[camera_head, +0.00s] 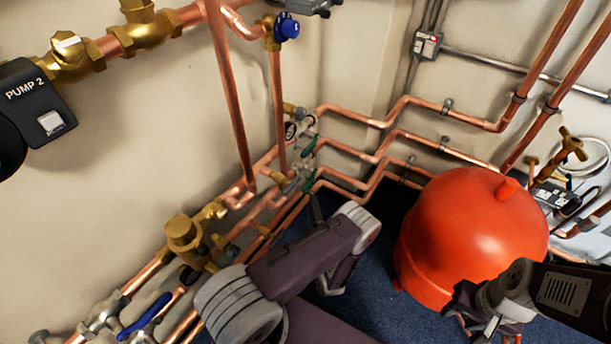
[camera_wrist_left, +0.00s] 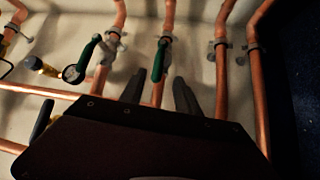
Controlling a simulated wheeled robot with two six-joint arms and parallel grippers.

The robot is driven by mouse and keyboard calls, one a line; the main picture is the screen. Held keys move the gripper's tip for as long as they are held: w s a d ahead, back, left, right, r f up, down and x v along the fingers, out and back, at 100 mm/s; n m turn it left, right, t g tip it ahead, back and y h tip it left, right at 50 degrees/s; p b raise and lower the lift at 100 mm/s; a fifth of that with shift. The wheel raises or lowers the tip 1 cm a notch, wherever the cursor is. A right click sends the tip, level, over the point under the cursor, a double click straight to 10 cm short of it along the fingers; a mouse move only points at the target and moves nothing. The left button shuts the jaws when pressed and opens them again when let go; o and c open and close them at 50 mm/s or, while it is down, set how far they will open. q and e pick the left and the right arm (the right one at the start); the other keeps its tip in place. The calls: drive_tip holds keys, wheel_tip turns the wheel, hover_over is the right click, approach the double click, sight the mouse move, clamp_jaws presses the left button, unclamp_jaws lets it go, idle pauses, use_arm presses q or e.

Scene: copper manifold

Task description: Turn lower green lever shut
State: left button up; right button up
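Two green levers sit on copper pipes near the wall corner. The upper green lever (camera_head: 309,144) shows in the head view and, at the left, in the left wrist view (camera_wrist_left: 86,58). The lower green lever (camera_head: 309,183) also shows in the left wrist view (camera_wrist_left: 159,61), standing along its pipe. My left gripper (camera_head: 316,207) is just below the lower lever. In the left wrist view its two fingers (camera_wrist_left: 159,88) are apart, with the lever beyond and between their tips; contact is not visible. My right gripper (camera_head: 480,316) is in front of the red tank, its fingers unclear.
A large red tank (camera_head: 470,235) stands on the blue floor right of my left arm. Parallel copper pipes (camera_head: 350,150) run along the wall. A blue lever (camera_head: 145,314) and brass valve (camera_head: 184,236) are at the lower left.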

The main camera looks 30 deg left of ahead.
sight(308, 183)
use_arm(q)
drive_tip(key=b+x, duration=0.3)
drive_tip(key=x, duration=0.5)
drive_tip(key=shift+r+b, duration=0.1)
drive_tip(key=shift+b, duration=0.3)
drive_tip(key=shift+w+a+r, duration=0.15)
drive_tip(key=shift+w+a, duration=0.05)
drive_tip(key=shift+a, duration=0.05)
clamp_jaws()
idle(0.6)
